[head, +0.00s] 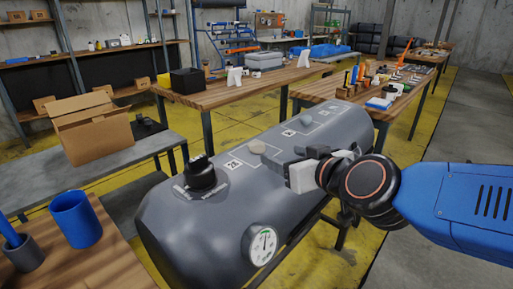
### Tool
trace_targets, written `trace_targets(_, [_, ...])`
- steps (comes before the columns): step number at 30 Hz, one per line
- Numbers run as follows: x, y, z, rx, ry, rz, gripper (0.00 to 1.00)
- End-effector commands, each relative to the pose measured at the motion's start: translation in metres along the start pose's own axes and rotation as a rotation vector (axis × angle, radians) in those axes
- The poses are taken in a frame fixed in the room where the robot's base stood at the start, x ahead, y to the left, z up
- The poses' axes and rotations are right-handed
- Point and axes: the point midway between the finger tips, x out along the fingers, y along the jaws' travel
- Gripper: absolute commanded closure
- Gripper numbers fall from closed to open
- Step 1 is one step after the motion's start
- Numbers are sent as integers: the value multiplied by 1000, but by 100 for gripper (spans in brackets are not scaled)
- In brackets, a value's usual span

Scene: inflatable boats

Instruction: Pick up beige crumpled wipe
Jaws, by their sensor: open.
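A small beige lump, which looks like the crumpled wipe (257,147), lies on top of the dark grey inflatable tube (200,235), near a marked outline. My gripper (283,158) reaches in from the right, just to the right of the wipe. Its grey fingers are open and point left toward the wipe. I see no contact between them, but the exact gap and height are hard to tell from this view.
A black valve (202,178) and a pressure gauge (262,245) are on the tube. A grey lump (307,120) lies farther back on it. A blue cup (76,219) and cardboard box (92,128) stand at left. Workbenches (235,90) with tools stand behind.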

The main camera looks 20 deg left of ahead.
Motion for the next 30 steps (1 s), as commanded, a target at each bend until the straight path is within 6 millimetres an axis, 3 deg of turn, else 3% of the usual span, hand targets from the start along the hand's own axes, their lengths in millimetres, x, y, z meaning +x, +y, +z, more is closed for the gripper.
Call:
trace_targets(15, [64,0,0,-1,-1,1,37])
trace_targets(30, [99,-5,0,0,-1,0,37])
